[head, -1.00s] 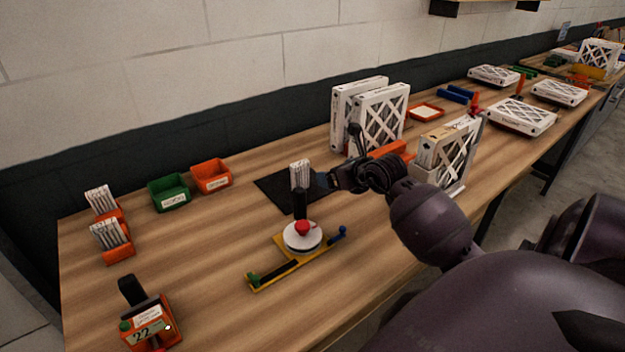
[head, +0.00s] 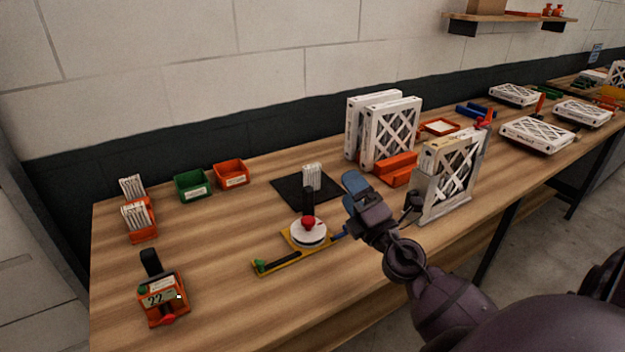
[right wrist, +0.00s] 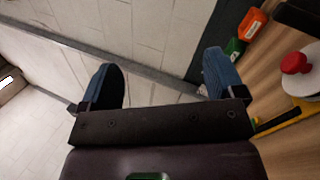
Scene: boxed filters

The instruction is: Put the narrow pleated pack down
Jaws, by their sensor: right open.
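The narrow pleated pack (head: 312,176) is small and white with a ridged face. In the head view it stands upright on the black mat (head: 290,194), partly behind the dark post of the red-knobbed fixture. My right gripper (head: 354,186) is to the right of the pack and mat, raised above the table and apart from both. The right wrist view shows its two blue-padded fingers (right wrist: 160,85) spread wide with nothing between them. My left gripper is in neither view.
The fixture with a white disc and red knob (head: 308,231) stands in front of the mat. Green (head: 192,187) and orange (head: 231,174) bins are to the left. Large framed filters (head: 391,135) stand behind, and a grey stand holding filters (head: 450,175) is right of my gripper.

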